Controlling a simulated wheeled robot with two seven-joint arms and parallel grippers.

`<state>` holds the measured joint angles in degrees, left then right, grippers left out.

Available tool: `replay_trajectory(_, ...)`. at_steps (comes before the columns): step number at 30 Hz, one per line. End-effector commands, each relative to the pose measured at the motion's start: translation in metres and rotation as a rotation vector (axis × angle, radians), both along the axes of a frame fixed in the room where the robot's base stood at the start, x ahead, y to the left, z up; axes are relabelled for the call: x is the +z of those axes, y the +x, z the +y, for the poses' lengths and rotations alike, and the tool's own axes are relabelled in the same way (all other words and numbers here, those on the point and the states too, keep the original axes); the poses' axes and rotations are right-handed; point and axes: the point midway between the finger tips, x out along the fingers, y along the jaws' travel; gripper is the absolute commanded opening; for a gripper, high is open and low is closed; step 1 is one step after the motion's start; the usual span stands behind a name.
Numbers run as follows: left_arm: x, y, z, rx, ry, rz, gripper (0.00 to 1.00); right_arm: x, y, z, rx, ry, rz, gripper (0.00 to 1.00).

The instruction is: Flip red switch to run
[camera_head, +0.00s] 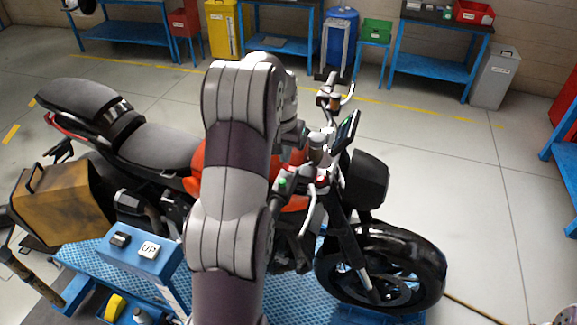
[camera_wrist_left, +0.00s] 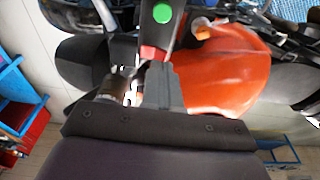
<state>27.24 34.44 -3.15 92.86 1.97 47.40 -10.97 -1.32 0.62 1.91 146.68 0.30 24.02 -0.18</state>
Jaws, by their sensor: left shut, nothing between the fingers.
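The motorcycle (camera_head: 165,150), with an orange tank, stands on a blue ramp. Its near handlebar carries a control block with a green button (camera_head: 282,183). A small red spot (camera_head: 320,181) beside it may be the red switch; it is too small to tell its position. The gripper is shut and empty, over the handlebar area. In the head view my left arm hides most of it and part of the tank. My right gripper is in neither view.
A blue stand with an UP button (camera_head: 149,250) is at the lower left, near a brown pannier (camera_head: 62,205). The front wheel (camera_head: 385,268) and a mirror (camera_head: 347,131) are close to the handlebar. Blue workbenches line the back wall, with open floor before them.

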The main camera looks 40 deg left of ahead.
Motion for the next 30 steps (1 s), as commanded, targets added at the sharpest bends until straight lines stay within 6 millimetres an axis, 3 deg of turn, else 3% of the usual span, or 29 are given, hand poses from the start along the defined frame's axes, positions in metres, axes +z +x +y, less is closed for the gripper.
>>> replay_trajectory(30, -0.013, 0.0, 0.0, 0.0, 0.0, 0.0, 0.0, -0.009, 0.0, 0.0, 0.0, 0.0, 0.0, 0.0)
